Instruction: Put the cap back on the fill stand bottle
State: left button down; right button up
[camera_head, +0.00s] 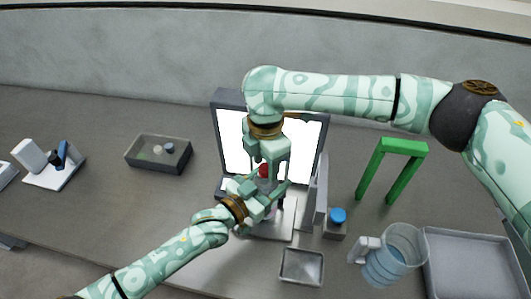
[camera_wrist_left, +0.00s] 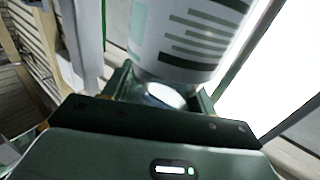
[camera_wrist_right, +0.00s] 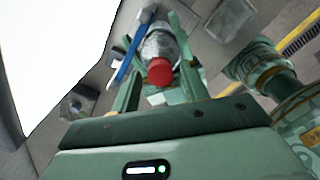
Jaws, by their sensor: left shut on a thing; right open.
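The red cap (camera_head: 264,170) sits at the top end of the clear bottle in the right wrist view, in line with it; I cannot tell whether it is fully seated. The bottle (camera_wrist_right: 161,42) stands in front of the bright panel, and its striped label shows large in the left wrist view (camera_wrist_left: 190,35). My left gripper (camera_head: 270,192) is shut on the bottle from the lower left. My right gripper (camera_head: 267,168) points down from above, open, its fingers on either side of the cap with gaps visible. The fingers hide much of the bottle in the head view.
A lit white panel (camera_head: 303,150) stands close behind. To the right are a grey upright (camera_head: 319,190), a blue-topped block (camera_head: 337,216), a green arch (camera_head: 403,147), a jug (camera_head: 393,262) and a grey tray (camera_head: 468,265). A small dish (camera_head: 301,267) lies in front; a dark box (camera_head: 140,160) is left.

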grip_shut()
jog(key=shift+o, duration=0.7)
grip_release()
notch_tip(320, 180, up, 12)
pick_arm(q)
jog(key=shift+c, duration=1.9)
grip_release()
